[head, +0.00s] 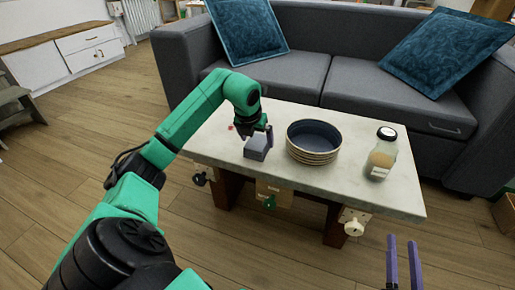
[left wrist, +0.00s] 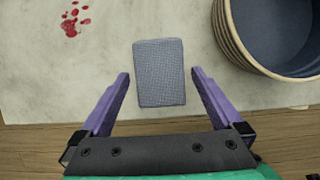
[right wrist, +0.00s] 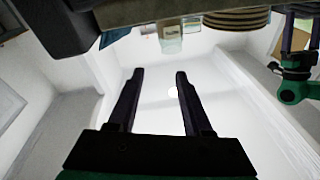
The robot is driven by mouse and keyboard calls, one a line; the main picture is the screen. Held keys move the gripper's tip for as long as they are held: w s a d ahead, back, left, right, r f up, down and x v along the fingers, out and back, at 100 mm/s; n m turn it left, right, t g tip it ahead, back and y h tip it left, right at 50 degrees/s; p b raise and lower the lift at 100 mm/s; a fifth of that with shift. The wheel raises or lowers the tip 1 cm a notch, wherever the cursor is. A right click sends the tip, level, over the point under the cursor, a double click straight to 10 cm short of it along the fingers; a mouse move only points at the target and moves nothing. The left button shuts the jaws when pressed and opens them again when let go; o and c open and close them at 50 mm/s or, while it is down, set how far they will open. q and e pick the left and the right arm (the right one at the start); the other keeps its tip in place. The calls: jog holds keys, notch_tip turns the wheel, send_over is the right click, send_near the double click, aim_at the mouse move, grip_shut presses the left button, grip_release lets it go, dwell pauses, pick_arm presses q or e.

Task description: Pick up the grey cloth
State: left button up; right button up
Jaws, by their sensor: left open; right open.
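The grey cloth (head: 256,147) is a small folded block lying on the pale table near its front left part. In the left wrist view the cloth (left wrist: 160,72) lies just ahead of and between the fingertips. My left gripper (left wrist: 158,77) is open above the table, its purple fingers on either side of the cloth's near part, with a gap showing on both sides. In the head view my left gripper (head: 258,135) is at the cloth and partly covers it. My right gripper (head: 402,240) is open and empty in front of the table's right side; it also shows in the right wrist view (right wrist: 158,75).
A stack of dark bowls (head: 314,140) stands just right of the cloth. A jar (head: 382,155) stands further right. Red spots (left wrist: 72,22) mark the tabletop (head: 215,140) left of the cloth. A grey sofa (head: 335,85) stands behind the table.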

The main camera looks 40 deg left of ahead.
aim_at(257, 141)
pick_arm(q)
jog(key=b+x, duration=0.1)
jog(key=x, duration=0.1)
jog(key=shift+w+a+f, duration=0.15)
jog(key=shift+f, duration=0.2)
jog(key=c, duration=1.1)
pick_arm(e)
notch_tip(257, 141, up, 14)
jog(key=w+d+n+t+y, duration=0.1)
jog(key=t, duration=0.3)
jog(key=shift+w+d+t, duration=0.3)
jog(key=shift+w, duration=0.05)
jog(key=shift+r, duration=0.1)
pick_arm(q)
jog(key=shift+r, duration=0.1)
